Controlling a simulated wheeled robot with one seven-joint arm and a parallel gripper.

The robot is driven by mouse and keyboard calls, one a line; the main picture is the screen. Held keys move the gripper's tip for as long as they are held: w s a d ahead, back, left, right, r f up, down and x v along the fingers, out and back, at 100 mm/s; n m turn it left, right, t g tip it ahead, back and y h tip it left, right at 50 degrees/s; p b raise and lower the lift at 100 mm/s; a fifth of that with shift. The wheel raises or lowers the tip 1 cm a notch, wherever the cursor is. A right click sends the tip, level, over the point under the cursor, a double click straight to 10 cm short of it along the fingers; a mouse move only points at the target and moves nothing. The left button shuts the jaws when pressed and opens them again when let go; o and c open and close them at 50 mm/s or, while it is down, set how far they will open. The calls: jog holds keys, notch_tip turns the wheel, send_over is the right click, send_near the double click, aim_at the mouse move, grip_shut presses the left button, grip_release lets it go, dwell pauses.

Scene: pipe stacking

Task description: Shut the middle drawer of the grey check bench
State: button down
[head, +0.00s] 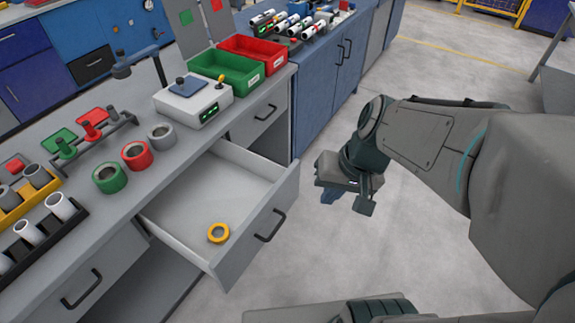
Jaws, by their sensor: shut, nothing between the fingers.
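The middle drawer (185,205) of the grey check bench (88,192) is pulled out, with its inside showing. A yellow ring (218,233) lies in it near the front. The drawer's front panel carries a dark bar handle (271,226). My gripper (330,197) is in the air to the right of the drawer front, apart from it. It is shut and empty, and its fingertips are partly hidden by the gripper body.
Green (226,73) and red (255,58) bins, a grey-white device (193,103), several rings and pipe holders stand on the bench top. A blue cabinet (318,88) stands behind. The floor right of the drawer is clear.

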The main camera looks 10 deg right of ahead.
jog(key=w+f+m+y+b, duration=0.1)
jog(key=w+f+y+b, duration=0.1)
jog(key=w+f+b, duration=0.3)
jog(key=f+m+y+b, duration=0.1)
jog(key=f+m+b, duration=0.1)
jog(key=f, duration=0.5)
jog(key=m+t+y+b, duration=0.2)
jog(key=m+t+b, duration=0.15)
jog(key=b, duration=0.35)
send_near(283, 198)
jog(key=shift+n, duration=0.25)
jog(key=x, duration=0.5)
jog(key=shift+s+f, duration=0.15)
jog(key=shift+f, duration=0.2)
jog(key=shift+w+a+h, duration=0.25)
jog(key=shift+a+h, duration=0.05)
jog(key=shift+a, duration=0.05)
jog(key=shift+w, duration=0.1)
